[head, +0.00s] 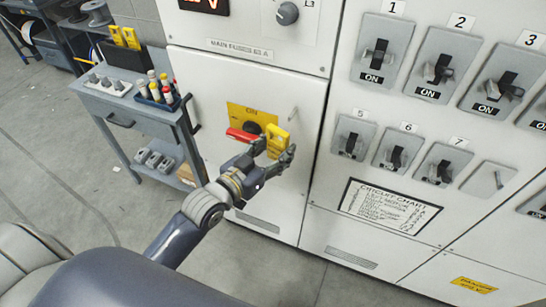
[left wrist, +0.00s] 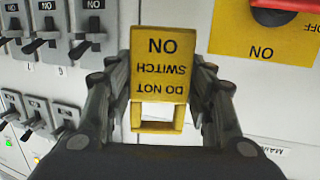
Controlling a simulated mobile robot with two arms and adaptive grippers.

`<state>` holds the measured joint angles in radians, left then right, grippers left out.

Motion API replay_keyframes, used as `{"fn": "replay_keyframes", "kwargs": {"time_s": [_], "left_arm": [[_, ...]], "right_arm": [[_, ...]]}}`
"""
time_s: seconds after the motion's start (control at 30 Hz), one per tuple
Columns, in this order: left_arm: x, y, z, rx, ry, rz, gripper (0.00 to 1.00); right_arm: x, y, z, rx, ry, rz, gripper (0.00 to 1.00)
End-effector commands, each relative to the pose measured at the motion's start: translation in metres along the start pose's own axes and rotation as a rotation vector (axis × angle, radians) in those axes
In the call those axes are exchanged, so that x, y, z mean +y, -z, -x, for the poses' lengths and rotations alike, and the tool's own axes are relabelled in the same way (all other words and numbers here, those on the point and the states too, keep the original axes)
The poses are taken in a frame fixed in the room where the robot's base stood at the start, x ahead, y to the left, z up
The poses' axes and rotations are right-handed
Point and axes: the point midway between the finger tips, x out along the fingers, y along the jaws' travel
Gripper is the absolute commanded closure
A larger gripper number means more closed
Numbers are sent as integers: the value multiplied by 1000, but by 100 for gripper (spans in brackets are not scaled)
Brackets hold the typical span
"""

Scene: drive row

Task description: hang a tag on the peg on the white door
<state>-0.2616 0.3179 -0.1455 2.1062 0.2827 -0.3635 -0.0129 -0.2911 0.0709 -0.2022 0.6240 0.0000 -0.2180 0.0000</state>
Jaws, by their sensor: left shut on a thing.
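My left gripper (head: 277,156) is shut on a yellow tag (head: 278,140) in front of the white door (head: 220,85). In the left wrist view the tag (left wrist: 162,60) sits between the two fingers and reads "DO NOT SWITCH ON" upside down. A slot shows at its lower end there. A small pale peg (head: 293,113) sticks out of the door, above and right of the tag in the head view, and the tag looks apart from it. The peg does not show in the left wrist view. My right gripper is not in view.
A red switch handle (head: 241,134) on a yellow plate (head: 239,112) is just left of the tag. A blue-grey cart (head: 140,105) with pens and more yellow tags (head: 125,37) stands left. A panel of numbered switches (head: 376,58) is on the right.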

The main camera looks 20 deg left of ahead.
Motion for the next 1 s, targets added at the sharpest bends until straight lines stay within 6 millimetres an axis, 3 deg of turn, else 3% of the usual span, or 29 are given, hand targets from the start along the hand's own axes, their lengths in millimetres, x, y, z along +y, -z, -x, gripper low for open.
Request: {"fn": "replay_keyframes", "kwargs": {"time_s": [0.1, 0.27, 0.67, 1.0], "left_arm": [[-1, -1, -5, 2, 0, 0, 74], [-4, 0, -15, 3, 1, 0, 74], [-10, 1, -38, 2, 1, 1, 74], [-15, 2, -57, 2, 1, 1, 74]], "right_arm": [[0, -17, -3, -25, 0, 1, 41], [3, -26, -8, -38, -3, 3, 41], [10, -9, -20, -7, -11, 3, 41], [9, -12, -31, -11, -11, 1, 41]]}}
